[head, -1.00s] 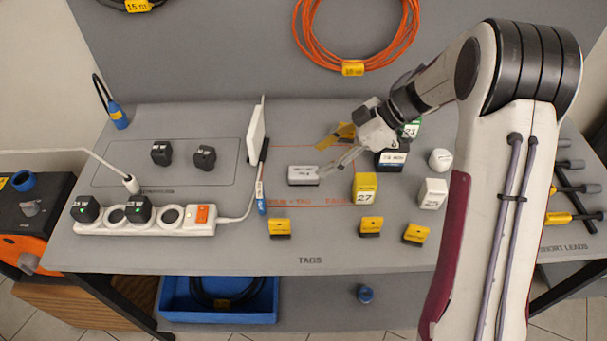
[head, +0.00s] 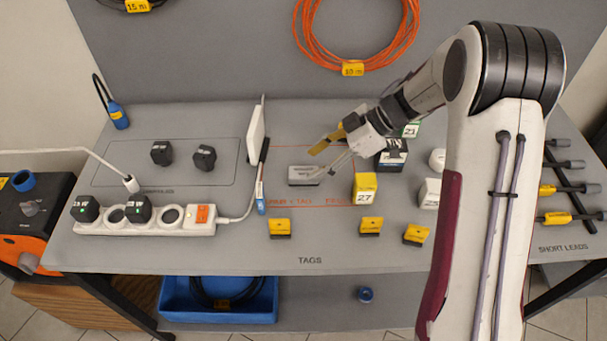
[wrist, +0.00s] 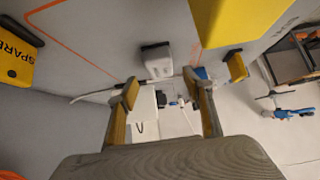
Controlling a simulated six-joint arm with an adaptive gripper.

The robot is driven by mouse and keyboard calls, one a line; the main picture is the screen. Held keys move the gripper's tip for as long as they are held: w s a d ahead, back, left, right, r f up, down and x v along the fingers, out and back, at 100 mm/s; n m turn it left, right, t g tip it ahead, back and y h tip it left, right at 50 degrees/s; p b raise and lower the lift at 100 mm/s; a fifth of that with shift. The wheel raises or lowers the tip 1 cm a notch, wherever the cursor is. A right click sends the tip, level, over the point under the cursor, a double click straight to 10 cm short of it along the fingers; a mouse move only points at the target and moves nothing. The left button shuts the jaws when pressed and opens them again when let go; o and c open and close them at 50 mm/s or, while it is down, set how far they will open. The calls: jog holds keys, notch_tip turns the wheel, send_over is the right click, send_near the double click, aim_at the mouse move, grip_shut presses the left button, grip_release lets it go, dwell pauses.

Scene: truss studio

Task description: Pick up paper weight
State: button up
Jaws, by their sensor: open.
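A small grey block (head: 304,175) with a pale top, which I take to be the paper weight, lies on the table left of the yellow cube. Its label is too small to read. In the wrist view a pale block with a dark base (wrist: 157,62), seemingly the same one, shows just beyond the fingertips, between their lines. My gripper (head: 322,160) is open and empty, with its fingers pointing left beside and above the block. In the wrist view the gripper (wrist: 160,84) shows two tan fingers spread apart. I cannot tell whether a finger touches the block.
A yellow cube marked 27 (head: 365,188) stands close on the right. A dark block (head: 392,154) and white cubes (head: 429,193) stand farther right, partly behind my arm. Yellow tags (head: 280,228) line the front. A white upright panel (head: 257,132) and power strip (head: 150,219) are left.

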aim_at(304, 172)
jog(key=shift+x, duration=2.6)
jog(key=shift+s+d, duration=0.1)
grip_shut()
